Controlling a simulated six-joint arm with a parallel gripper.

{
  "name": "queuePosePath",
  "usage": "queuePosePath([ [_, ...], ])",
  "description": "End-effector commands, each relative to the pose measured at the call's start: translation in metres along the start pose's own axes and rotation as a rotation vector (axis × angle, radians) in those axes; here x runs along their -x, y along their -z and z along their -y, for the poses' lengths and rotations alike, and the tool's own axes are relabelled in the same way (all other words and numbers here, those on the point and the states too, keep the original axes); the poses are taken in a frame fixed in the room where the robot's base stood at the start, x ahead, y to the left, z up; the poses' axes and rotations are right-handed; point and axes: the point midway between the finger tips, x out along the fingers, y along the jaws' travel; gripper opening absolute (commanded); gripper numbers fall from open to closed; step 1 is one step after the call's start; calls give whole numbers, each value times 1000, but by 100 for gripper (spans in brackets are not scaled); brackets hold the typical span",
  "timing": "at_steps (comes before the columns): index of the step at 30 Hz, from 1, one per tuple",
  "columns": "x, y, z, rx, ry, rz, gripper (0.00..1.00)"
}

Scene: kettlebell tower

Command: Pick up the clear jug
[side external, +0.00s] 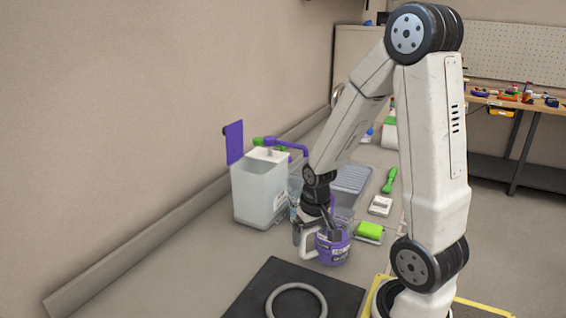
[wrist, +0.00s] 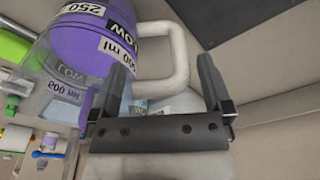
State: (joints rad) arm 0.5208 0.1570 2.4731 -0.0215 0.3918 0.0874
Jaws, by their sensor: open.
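The clear jug (side external: 335,250) has a purple lower part, white measuring labels and a pale loop handle (side external: 307,247). It stands upright on the bench in the side view. In the wrist view the jug (wrist: 85,52) fills the upper left, and its handle (wrist: 181,55) shows between the two fingertips. My gripper (side external: 314,230) is down at the handle side of the jug. In the wrist view my gripper (wrist: 164,72) is open, with its left finger overlapping the jug's side. I cannot tell whether either finger touches the handle.
A white tank (side external: 255,190) with a purple tap stands behind left. A green sponge (side external: 369,229) on a small tray is right of the jug. A black mat (side external: 252,298) with a grey ring (side external: 297,288) lies in front. A grey ribbed rack (side external: 352,178) is behind.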

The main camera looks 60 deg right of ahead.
Motion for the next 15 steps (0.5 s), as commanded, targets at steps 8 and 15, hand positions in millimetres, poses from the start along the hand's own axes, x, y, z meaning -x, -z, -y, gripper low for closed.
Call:
queuePosePath([
  [8, 0, 0, 0, 0, 0, -1, 100],
  [15, 0, 0, 0, 0, 0, -1, 94],
])
